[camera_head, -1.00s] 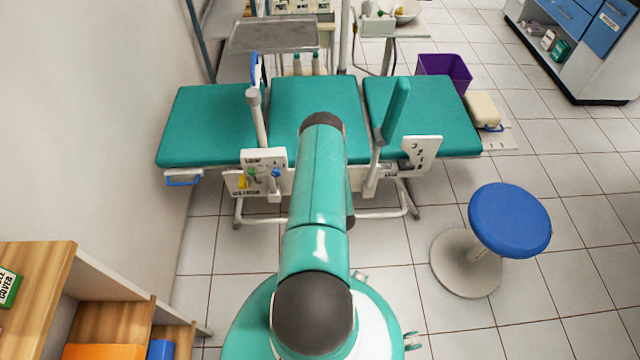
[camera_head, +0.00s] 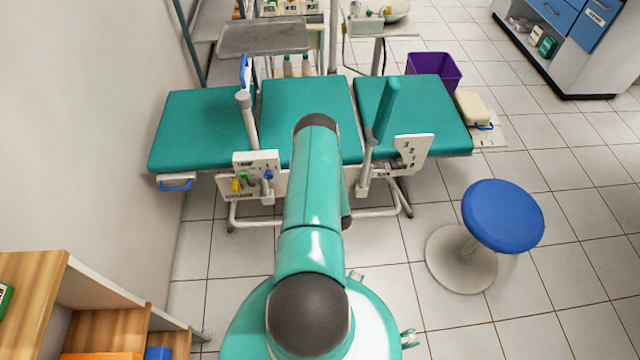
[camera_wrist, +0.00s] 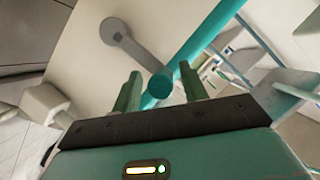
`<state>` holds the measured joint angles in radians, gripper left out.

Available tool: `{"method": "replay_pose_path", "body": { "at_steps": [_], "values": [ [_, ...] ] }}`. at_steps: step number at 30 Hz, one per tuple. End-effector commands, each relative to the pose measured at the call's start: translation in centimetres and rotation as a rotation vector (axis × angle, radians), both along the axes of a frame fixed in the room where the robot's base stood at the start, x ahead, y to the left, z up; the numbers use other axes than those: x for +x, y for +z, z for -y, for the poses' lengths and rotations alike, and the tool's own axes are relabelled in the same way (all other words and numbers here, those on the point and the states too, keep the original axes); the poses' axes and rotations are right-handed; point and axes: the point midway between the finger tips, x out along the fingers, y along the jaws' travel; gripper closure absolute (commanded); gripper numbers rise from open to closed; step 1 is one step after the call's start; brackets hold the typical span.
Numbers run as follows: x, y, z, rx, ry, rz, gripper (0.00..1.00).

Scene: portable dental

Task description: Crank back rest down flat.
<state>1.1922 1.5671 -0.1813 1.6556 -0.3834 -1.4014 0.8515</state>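The dental chair has three teal cushions in the head view: left (camera_head: 196,128), middle (camera_head: 305,100) and right (camera_head: 430,115). They look nearly level; I cannot tell any slight tilt or which is the back rest. In the wrist view, a grey crank arm (camera_wrist: 136,45) ends in a round teal handle (camera_wrist: 160,87). My gripper (camera_wrist: 160,90) is open, with one finger on each side of the handle and visible gaps between. In the head view, my arm hides the gripper and crank.
A white panel with coloured knobs (camera_head: 256,160) and a numbered white plate (camera_head: 414,152) are on the chair's near side. A blue stool (camera_head: 503,212) stands right, a wooden shelf (camera_head: 28,285) lower left. A wall bounds the left. Tiled floor is clear between chair and stool.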

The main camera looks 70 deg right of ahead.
Motion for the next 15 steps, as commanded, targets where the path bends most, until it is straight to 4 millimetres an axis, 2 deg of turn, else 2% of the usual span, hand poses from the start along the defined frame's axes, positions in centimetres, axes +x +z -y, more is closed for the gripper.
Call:
{"method": "replay_pose_path", "body": {
  "at_steps": [8,15],
  "values": [
    [-1.0,0.5,-1.2,0.0,-0.001,-0.001,0.57],
    [-4.2,2.0,-4.8,0.002,-0.002,-0.001,0.57]
  ]
}}
